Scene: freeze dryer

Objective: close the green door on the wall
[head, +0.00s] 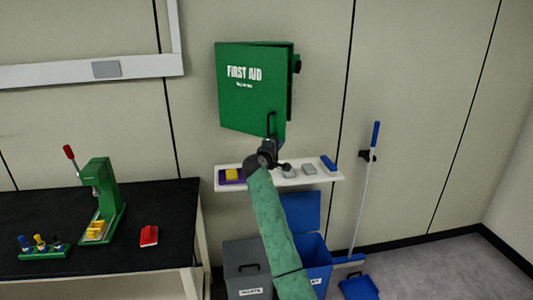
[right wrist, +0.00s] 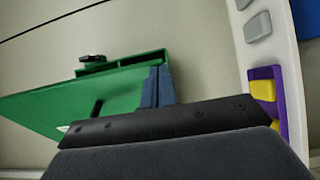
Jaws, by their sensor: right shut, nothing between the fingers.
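The green door (head: 245,95) with white "FIRST AID" lettering belongs to a green cabinet (head: 292,82) on the wall. It stands partly open, its right edge out from the cabinet body. A black handle (head: 271,124) is at its lower right. My right gripper (head: 268,146) is just below the handle, shut and empty. In the right wrist view, the shut fingers (right wrist: 157,86) are beside the green door (right wrist: 80,106) and overlap the cabinet's edge; I cannot tell whether they touch. My left gripper is not in view.
A white shelf (head: 325,177) with a purple tray (head: 222,175), a yellow sponge (head: 232,174) and grey items is close below the door. Grey (head: 247,270) and blue (head: 316,256) bins stand beneath. A black-topped bench (head: 110,262) with a green press (head: 103,200) is at left.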

